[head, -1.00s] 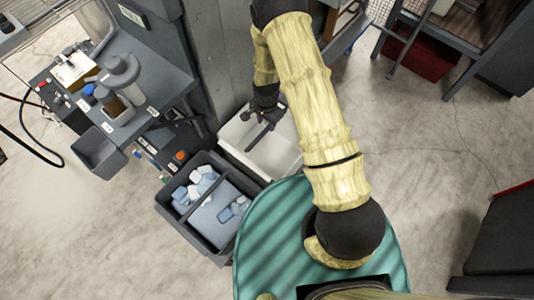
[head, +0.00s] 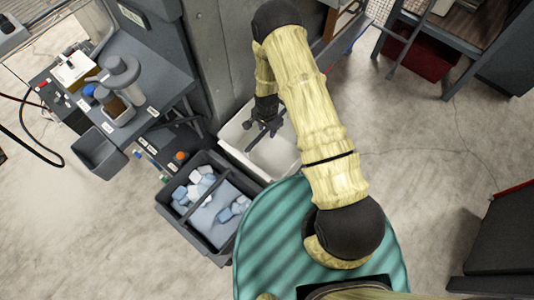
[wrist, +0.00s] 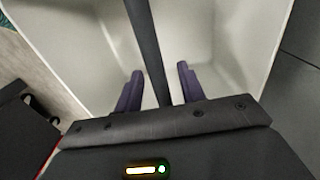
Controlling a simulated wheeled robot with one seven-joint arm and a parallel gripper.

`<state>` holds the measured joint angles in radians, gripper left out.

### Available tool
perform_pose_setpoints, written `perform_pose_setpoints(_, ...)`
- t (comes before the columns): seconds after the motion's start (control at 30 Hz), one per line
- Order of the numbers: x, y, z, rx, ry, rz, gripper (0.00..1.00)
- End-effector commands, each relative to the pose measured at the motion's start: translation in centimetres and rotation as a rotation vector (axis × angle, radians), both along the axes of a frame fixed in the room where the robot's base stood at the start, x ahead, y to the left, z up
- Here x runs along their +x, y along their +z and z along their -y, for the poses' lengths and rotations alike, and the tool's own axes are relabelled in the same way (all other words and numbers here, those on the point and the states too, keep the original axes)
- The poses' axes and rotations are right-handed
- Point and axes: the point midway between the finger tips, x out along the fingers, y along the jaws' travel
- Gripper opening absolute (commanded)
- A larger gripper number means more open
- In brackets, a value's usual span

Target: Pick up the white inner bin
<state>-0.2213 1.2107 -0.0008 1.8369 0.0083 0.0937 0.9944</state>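The white inner bin (head: 283,158) stands on the floor beside a grey wall panel, open at the top. It fills much of the wrist view (wrist: 225,40), and its inside looks empty. A dark handle bar (head: 254,144) spans its opening. My gripper (head: 270,126) is over the bin. In the wrist view, the two purple-dark fingers of my gripper (wrist: 160,68) are apart, one on each side of the bar (wrist: 148,40), with gaps showing on both sides. My forearm hides part of the bin's right side in the head view.
A dark grey bin (head: 221,252) holding blue and white items, with its own handle bar, stands directly left of the white bin. A grey bench (head: 150,75) with containers is at the left. A round green striped surface (head: 265,255) is in front.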

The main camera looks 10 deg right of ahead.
Motion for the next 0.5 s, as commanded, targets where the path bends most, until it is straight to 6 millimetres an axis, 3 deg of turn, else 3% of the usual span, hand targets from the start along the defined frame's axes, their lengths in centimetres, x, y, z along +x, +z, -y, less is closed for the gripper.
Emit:
perform_pose_setpoints(0.13,-0.01,0.01,0.00,0.000,0.000,0.000,0.35)
perform_pose_setpoints(0.3,-0.01,0.02,-0.01,0.000,0.000,0.000,0.02)
perform_pose_setpoints(0.5,0.03,0.05,-0.01,0.000,0.000,0.000,0.00)
